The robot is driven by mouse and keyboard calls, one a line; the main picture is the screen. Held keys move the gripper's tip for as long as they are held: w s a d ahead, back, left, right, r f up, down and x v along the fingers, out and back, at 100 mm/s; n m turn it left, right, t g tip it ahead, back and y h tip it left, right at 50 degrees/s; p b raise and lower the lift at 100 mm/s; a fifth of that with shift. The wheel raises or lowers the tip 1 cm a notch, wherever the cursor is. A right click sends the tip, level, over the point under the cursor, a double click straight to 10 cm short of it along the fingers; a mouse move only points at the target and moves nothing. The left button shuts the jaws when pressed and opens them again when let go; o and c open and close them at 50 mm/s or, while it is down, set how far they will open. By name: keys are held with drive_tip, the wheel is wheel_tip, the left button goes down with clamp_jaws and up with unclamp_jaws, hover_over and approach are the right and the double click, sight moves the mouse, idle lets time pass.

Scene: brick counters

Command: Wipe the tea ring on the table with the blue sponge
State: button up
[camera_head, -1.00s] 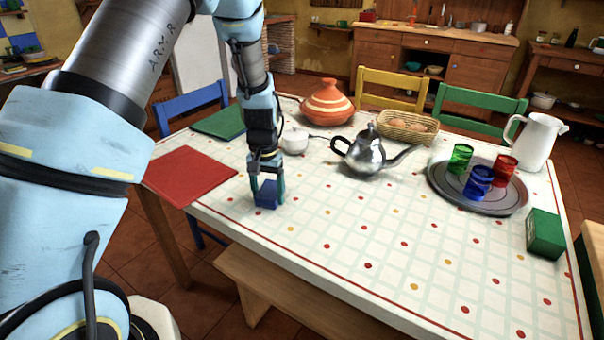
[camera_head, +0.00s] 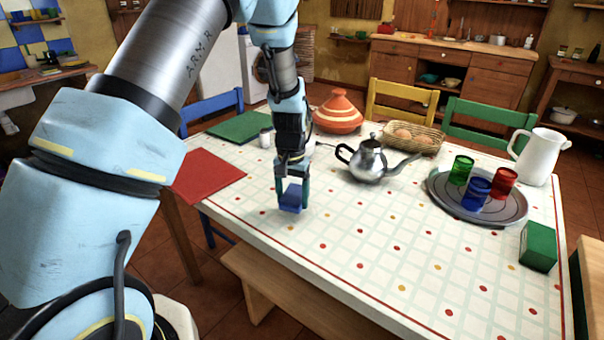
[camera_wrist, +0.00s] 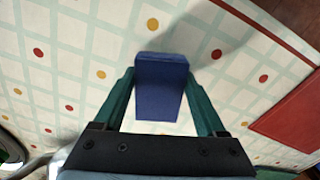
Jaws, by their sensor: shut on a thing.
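The blue sponge (camera_head: 291,199) is between the fingers of my gripper (camera_head: 293,189), which is shut on it. In the wrist view the sponge (camera_wrist: 161,88) sits between the two green fingertips of the gripper (camera_wrist: 161,92). The sponge is at or just above the tablecloth near the table's front left part; I cannot tell whether it touches. The table (camera_head: 350,250) has a white cloth with a pale grid and red and yellow dots. I cannot make out a tea ring in either view; it may be hidden by the sponge, gripper or teapot.
A silver teapot (camera_head: 369,162) stands right of my gripper. A round tray (camera_head: 437,204) with several coloured glasses, a white pitcher (camera_head: 538,157) and a green box (camera_head: 538,246) are farther right. Red (camera_head: 207,174) and green (camera_head: 240,127) mats lie left. The front middle is clear.

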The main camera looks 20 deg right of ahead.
drive_tip(key=shift+s+r+p, duration=0.1)
drive_tip(key=shift+r+p, duration=1.7)
drive_tip(key=shift+r, duration=1)
